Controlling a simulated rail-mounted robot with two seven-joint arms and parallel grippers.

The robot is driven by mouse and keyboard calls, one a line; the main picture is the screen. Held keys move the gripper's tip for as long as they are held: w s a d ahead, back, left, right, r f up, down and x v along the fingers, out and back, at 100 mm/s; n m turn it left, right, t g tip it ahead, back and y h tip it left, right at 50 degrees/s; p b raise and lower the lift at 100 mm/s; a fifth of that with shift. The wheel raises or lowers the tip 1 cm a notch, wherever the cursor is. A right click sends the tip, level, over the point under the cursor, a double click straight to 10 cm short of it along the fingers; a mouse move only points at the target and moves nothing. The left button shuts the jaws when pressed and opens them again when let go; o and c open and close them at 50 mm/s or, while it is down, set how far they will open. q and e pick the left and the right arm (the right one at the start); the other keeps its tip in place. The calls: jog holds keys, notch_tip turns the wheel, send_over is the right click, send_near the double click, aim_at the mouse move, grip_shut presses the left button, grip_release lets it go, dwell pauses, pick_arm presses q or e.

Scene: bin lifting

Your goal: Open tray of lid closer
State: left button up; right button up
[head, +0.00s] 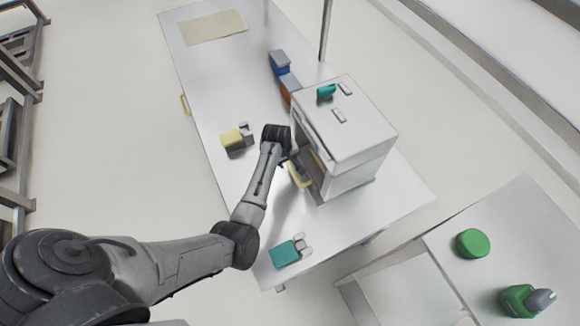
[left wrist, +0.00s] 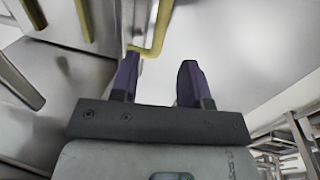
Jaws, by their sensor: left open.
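The lid closer (head: 352,125) is a white box-shaped machine on the right part of the white table. Its tray (head: 300,174) shows a yellow edge or handle low on the side facing my left arm. My left gripper (head: 292,157) is at that side, mostly hidden by my own wrist. In the left wrist view the dark fingers (left wrist: 157,80) are apart with nothing held between them. A bent yellow handle (left wrist: 159,32) lies just beyond the fingertips, close to the left finger; I cannot tell whether they touch. My right gripper is not in view.
On the table (head: 205,85) stand a yellow-and-grey item (head: 235,138), a teal-and-grey item (head: 287,253) and blue boxes (head: 280,65). A small teal object (head: 326,91) sits on the lid closer. A second table (head: 515,235) at right holds green items. The table's far left is mostly clear.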

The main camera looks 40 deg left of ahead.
aim_at(290, 168)
pick_arm(q)
jog(key=shift+w+d+f+b, duration=0.1)
jog(key=shift+w+f+b, duration=0.1)
jog(key=shift+f, duration=0.8)
jog(key=shift+w+d+f+b, duration=0.1)
jog(key=shift+w+f, duration=0.05)
jog(key=shift+f, duration=0.8)
jog(key=shift+w+f+b, duration=0.15)
jog(key=shift+w+f, duration=0.05)
jog(key=shift+f, duration=0.8)
jog(key=shift+c, duration=0.3)
grip_shut()
